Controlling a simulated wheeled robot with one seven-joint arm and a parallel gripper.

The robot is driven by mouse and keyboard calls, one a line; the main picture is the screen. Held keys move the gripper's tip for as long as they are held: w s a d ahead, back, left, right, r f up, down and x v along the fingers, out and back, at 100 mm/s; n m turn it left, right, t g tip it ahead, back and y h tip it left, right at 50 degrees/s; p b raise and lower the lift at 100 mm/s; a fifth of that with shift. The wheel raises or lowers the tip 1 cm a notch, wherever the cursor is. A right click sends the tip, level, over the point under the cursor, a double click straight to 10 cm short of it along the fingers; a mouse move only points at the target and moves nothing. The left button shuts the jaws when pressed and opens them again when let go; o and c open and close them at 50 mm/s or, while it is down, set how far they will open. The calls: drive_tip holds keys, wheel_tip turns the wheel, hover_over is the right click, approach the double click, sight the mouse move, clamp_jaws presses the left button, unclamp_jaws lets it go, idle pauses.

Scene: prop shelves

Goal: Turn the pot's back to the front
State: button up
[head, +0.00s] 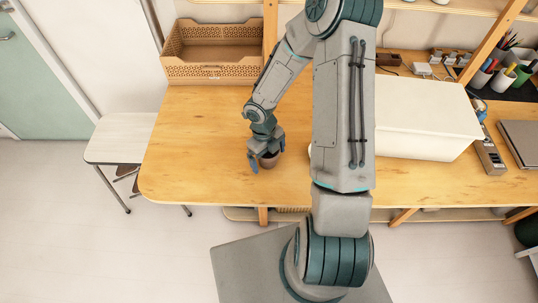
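A small brown pot (268,161) stands on the wooden table (205,150), left of my arm's large link. My gripper (265,156) is at the pot, with a finger on its left side and the hand above it. The gripper hides the pot's upper part, and what the pot holds cannot be made out. The fingers look close around the pot, but whether they touch it is too small to tell. The pot looks upright. Which side of it is its back cannot be told.
A wicker-like tan crate (213,72) stands at the table's back left. A white bin (425,115) is to the right of my arm, with a laptop (522,138) and pen cups (480,78) beyond. A white stool (120,138) stands left. The table's left part is clear.

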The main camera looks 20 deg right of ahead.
wheel_tip(320, 180, up, 14)
drive_tip(key=w+a+p, duration=0.1)
drive_tip(key=w, duration=0.1)
drive_tip(key=shift+f, duration=0.15)
drive_tip(key=shift+s, duration=0.1)
drive_tip(key=s+r+n+t, duration=0.2)
drive_tip(key=s+r+n, duration=0.6)
drive_tip(key=n, duration=0.7)
drive_tip(key=s+r+n+t+b, duration=0.1)
drive_tip(key=s+r+n+t, duration=0.2)
drive_tip(key=s+r+n, duration=0.5)
wheel_tip(320, 180, up, 3)
drive_tip(key=d+n, duration=0.1)
drive_tip(key=n, duration=0.6)
drive_tip(key=shift+r+n+y, duration=0.15)
drive_tip(key=shift+n+y, duration=0.15)
drive_tip(key=shift+y, duration=0.1)
